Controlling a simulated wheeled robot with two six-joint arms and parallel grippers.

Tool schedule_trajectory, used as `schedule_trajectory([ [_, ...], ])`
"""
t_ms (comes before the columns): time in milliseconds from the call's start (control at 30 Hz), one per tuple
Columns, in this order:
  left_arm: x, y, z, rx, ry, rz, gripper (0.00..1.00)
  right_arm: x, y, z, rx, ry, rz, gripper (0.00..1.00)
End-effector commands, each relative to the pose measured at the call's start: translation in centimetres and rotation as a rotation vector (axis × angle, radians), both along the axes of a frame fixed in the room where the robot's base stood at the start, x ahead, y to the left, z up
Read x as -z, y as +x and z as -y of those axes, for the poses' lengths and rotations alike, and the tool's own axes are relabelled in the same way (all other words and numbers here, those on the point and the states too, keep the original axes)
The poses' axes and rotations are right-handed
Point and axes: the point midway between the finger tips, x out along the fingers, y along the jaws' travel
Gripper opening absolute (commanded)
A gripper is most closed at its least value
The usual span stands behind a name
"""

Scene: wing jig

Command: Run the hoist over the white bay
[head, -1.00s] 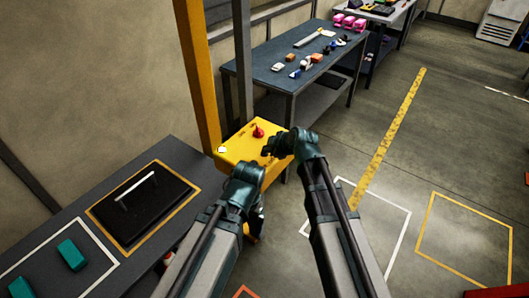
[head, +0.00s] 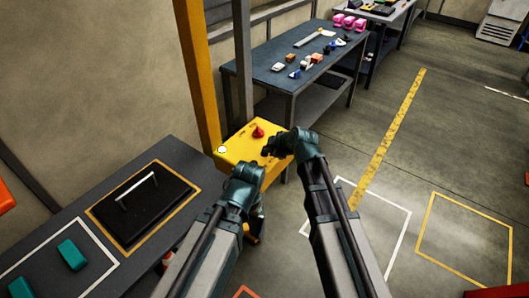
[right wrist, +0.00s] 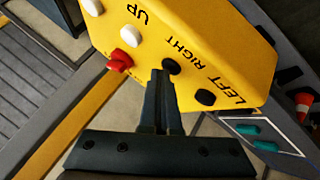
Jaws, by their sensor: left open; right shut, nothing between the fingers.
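The yellow control box (head: 232,158) carries a red knob (head: 258,132), and its marked buttons show in the right wrist view. My right gripper (head: 268,150) is shut and empty. In the right wrist view its fingertips (right wrist: 165,73) are at the black button (right wrist: 173,66) by the word RIGHT; I cannot tell whether it is pressed in. Another black button (right wrist: 205,97) is by the word LEFT. My left gripper (head: 257,222) is open, low beside the box and partly hidden by its wrist. The white bay (head: 402,235) is outlined on the floor, partly behind my right arm.
A yellow bay (head: 428,222) is outlined to the right of the white one. A bench (head: 160,240) at left holds a black handled plate (head: 140,215) and teal blocks (head: 72,255). A blue-topped table (head: 262,75) with small parts stands behind. An orange object (head: 5,198) shows at the left edge.

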Motion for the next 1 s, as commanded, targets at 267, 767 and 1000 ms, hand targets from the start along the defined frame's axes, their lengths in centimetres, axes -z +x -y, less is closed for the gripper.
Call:
schedule_trajectory([
  [267, 0.0, 0.0, 0.0, 0.0, 0.0, 0.0, 0.98, 0.0, 0.0, 0.0, -0.001, 0.0, -0.001, 0.0],
  [767, -0.2, 0.0, 0.0, 0.0, 0.0, 0.0, 0.98, -0.2, 0.0, 0.0, -0.001, 0.0, -0.001, 0.0],
  [1000, -1.4, 0.0, 0.0, 0.0, 0.0, 0.0, 0.98, -1.4, 0.0, 0.0, 0.0, 0.0, 0.0, 0.0],
])
